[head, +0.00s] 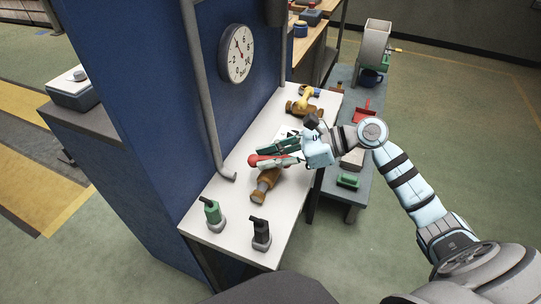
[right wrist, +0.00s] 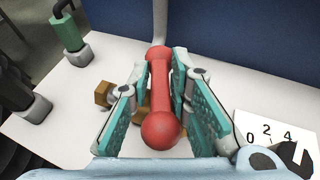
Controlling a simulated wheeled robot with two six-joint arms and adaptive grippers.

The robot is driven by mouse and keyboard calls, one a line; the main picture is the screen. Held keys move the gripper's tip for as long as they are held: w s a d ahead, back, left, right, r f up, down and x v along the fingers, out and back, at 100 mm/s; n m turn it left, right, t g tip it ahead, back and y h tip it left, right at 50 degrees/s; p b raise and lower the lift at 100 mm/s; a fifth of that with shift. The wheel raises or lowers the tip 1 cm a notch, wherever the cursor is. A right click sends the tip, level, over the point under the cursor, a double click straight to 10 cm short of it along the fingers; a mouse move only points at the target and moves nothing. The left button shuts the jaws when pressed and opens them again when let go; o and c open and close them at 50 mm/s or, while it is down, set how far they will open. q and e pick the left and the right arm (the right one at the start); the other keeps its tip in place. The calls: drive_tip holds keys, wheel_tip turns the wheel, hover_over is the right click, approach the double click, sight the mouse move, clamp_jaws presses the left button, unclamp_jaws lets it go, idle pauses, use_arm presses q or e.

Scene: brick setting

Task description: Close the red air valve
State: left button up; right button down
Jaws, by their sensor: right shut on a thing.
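The red valve handle (head: 262,160) is a bar with rounded ends, above a brass valve body (head: 265,187) on the white bench. My right gripper (head: 279,153) is shut on the red handle. In the right wrist view the red handle (right wrist: 162,88) runs lengthwise between the teal finger pads of the right gripper (right wrist: 158,95). Brass parts (right wrist: 103,94) show below and beside it, partly hidden by the fingers and handle. My left gripper is in neither view.
A grey pipe (head: 204,110) runs down the blue wall beside a round gauge (head: 238,54). A green-topped fitting (head: 212,213) and a black-topped fitting (head: 261,234) stand at the bench's near end. A yellow-handled brass valve (head: 303,105) sits farther back. A lower bench (head: 357,190) stands right.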

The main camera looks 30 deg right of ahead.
drive_tip(key=m+t+h+p, duration=0.1)
drive_tip(key=m+p, duration=0.1)
drive_tip(key=m+t+h+p, duration=0.1)
drive_tip(key=t+p, duration=0.1)
drive_tip(key=p, duration=0.1)
drive_tip(key=shift+r+m+h, duration=0.3)
drive_tip(key=shift+r+m, duration=0.05)
drive_tip(key=shift+m, duration=0.05)
drive_tip(key=shift+f+t, duration=0.15)
drive_tip(key=shift+t, duration=0.15)
drive_tip(key=shift+f, duration=0.1)
drive_tip(key=c, duration=1.6)
unclamp_jaws()
